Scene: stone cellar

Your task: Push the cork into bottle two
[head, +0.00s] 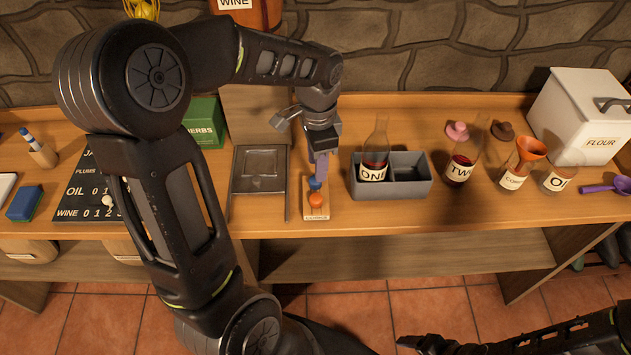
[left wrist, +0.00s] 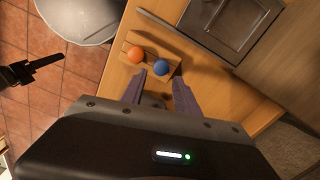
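Bottle two (head: 461,168), clear glass with red liquid and a "TWO" label, stands on the counter right of the grey caddy. Its mouth looks open. A small wooden rack (head: 316,210) with a blurred label holds a blue ball-topped piece (head: 315,182) and an orange one (head: 316,200); I cannot tell whether these are corks. My left gripper (head: 319,172) points down just behind the blue piece. In the left wrist view its fingers (left wrist: 159,88) are apart and empty, with the blue ball (left wrist: 160,67) just beyond. My right gripper (head: 420,341) is low at the front, its fingers unclear.
Bottle one (head: 375,160) stands in the left compartment of the grey caddy (head: 408,189); the right compartment is empty. A pink knob (head: 457,131), a brown one (head: 502,131), an orange funnel (head: 529,149) in a jar and a flour bin (head: 585,115) crowd the right.

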